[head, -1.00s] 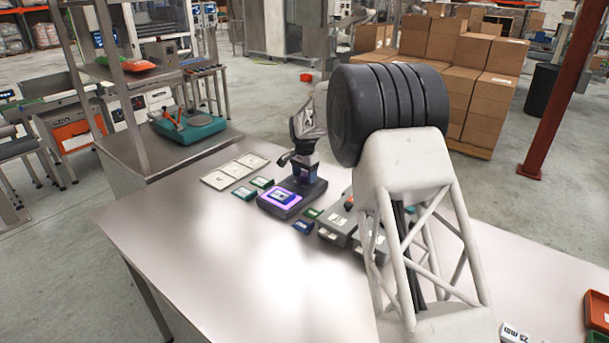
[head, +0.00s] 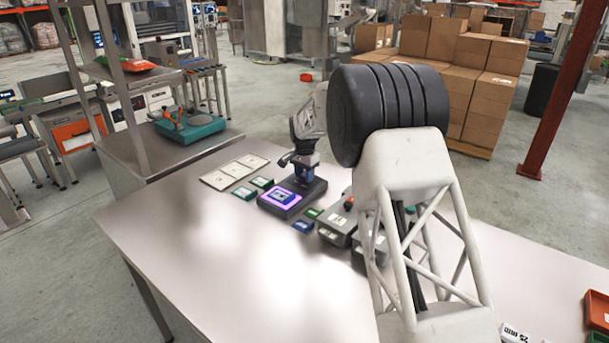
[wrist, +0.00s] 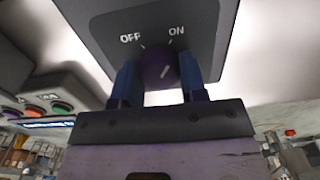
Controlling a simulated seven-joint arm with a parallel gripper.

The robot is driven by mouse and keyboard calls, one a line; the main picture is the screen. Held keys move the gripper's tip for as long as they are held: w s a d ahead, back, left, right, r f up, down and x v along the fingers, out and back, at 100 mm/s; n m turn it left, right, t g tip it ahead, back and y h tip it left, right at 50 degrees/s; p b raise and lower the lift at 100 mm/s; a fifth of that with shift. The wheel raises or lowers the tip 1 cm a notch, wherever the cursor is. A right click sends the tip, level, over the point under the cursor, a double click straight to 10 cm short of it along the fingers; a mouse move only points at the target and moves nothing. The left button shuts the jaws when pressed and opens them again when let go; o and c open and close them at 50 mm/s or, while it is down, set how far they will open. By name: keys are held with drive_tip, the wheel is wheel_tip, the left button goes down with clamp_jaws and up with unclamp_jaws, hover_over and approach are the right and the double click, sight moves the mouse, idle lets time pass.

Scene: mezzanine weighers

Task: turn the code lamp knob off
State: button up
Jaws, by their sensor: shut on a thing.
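The code lamp (head: 310,190) is a dark grey box on the steel table, with a purple-lit pad and a small blue-and-white block on it. Its knob (wrist: 158,68) is dark and round in the wrist view, below the printed words OFF and ON. The light line on the knob slants up to the right, towards ON. My gripper (wrist: 157,85) has one blue finger on each side of the knob and is shut on it. In the head view my gripper (head: 304,168) is at the lamp's far part, and the knob is hidden there.
White cards (head: 233,172) and several small green and blue blocks lie beside the lamp. A grey button box (head: 338,225) stands close on its right, partly behind my arm. The table's front left is clear.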

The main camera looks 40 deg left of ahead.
drive_tip(key=n, duration=0.6)
drive_tip(key=shift+r+n, duration=0.1)
drive_tip(key=shift+n, duration=0.2)
drive_tip(key=n, duration=0.7)
idle(0.3)
drive_tip(key=o, duration=0.9)
drive_tip(key=shift+o, duration=0.2)
